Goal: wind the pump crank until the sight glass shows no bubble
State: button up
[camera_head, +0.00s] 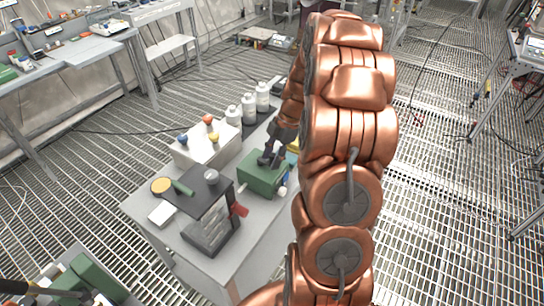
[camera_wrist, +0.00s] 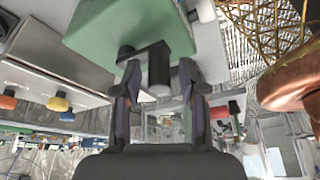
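The pump appears to be the green box (camera_head: 262,176) on the grey table, and its green body (camera_wrist: 130,25) fills the top of the wrist view. A dark crank arm with a grey cylindrical handle (camera_wrist: 158,72) sticks out from it. My gripper (camera_head: 271,157) is over the top of the green box in the head view. In the wrist view its two fingers (camera_wrist: 159,80) stand on either side of the handle, with small gaps visible, so it looks open around the handle. My gripper hides the crank in the head view. I cannot make out a sight glass or bubble.
A pale box with orange, yellow and blue knobs (camera_head: 205,145) stands left of the pump. White bottles (camera_head: 248,108) stand behind it. A black stand (camera_head: 211,225) with a red part is in front. Workbenches (camera_head: 85,48) line the left; grated floor (camera_head: 440,200) is open at right.

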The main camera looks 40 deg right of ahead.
grip_shut()
jog(key=shift+a+f+m+b, duration=0.1)
jog(key=shift+f+m+b, duration=0.2)
jog(key=shift+b, duration=0.95)
